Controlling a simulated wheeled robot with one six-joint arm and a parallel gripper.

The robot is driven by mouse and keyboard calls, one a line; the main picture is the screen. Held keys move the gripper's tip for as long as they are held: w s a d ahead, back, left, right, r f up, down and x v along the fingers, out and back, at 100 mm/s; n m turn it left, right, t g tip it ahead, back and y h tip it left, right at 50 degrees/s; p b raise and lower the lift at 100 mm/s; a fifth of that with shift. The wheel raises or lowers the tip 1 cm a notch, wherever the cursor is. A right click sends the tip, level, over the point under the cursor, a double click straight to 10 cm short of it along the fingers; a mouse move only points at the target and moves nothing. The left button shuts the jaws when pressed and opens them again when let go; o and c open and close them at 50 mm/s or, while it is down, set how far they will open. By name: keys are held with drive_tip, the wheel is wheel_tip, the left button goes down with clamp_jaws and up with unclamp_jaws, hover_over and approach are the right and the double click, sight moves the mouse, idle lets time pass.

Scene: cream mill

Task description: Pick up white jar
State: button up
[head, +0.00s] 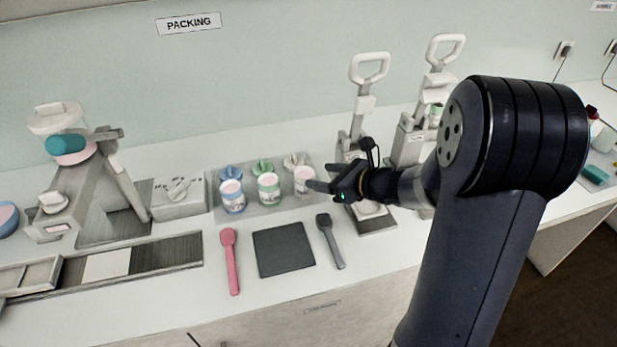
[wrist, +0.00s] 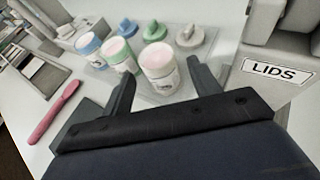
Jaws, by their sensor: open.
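The white jar (head: 304,180) has pink contents and no lid on. It stands upright on a pale tray (head: 246,211), at the right end of a row of three jars. In the wrist view the white jar (wrist: 160,70) is framed between the fingertips of my gripper (wrist: 162,80). My gripper (head: 323,179) is open and comes from the right in the head view, its fingertips close to the jar. I cannot tell whether a finger touches it.
A green jar (head: 268,188) stands just left of the white jar, and a blue jar (head: 232,197) beyond it. Coloured lids (head: 262,168) sit behind them. A press (head: 356,140) stands to the right. A dark mat (head: 284,250) and spatulas (head: 230,262) lie in front.

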sight(297, 172)
drive_tip(key=p+x, duration=0.1)
drive_tip(key=x, duration=0.7)
drive_tip(key=shift+a, duration=0.35)
drive_tip(key=shift+c, duration=0.5)
drive_tip(key=c, duration=0.7)
wheel_tip(297, 172, up, 10)
drive_tip(key=shift+p, duration=0.45)
